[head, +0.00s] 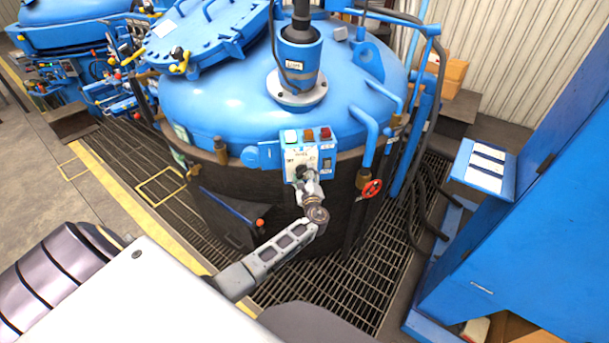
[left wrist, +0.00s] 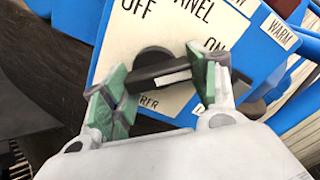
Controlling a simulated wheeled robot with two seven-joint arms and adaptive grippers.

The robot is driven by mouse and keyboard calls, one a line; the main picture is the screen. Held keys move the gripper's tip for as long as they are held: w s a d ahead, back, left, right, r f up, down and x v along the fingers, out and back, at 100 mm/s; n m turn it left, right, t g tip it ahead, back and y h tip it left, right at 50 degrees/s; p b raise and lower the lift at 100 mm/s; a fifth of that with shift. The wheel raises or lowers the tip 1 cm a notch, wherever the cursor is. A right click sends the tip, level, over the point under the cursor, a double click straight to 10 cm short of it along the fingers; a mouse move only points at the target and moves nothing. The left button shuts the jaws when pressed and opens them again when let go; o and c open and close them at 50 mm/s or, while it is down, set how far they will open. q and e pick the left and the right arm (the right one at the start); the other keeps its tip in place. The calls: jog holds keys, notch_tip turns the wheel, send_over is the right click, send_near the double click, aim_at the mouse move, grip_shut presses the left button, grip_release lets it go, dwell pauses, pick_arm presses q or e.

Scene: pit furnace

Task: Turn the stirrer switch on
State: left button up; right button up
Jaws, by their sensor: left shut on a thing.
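The control panel (head: 298,152) is a blue box with a white face plate on the side of the blue furnace. Its stirrer switch (left wrist: 160,76) is a black bar knob with a white stripe. In the left wrist view, OFF is printed at upper left and ON at right; the lower label is partly hidden. The bar lies nearly level in that picture, its stripe on the right half. My left gripper (left wrist: 155,88) is shut on the knob, with green-padded fingers on either side. In the head view, my left gripper (head: 306,180) covers the panel's lower part. My right gripper is out of view.
Green, orange and red buttons (head: 308,135) sit atop the panel. A red valve wheel (head: 371,189) and blue pipes (head: 366,135) stand right of it. An orange-tipped lever (head: 260,222) is at lower left. A blue cabinet (head: 530,215) rises at right.

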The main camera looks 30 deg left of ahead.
pick_arm(q)
jog(key=o, duration=1)
jog(key=shift+v, duration=6.05)
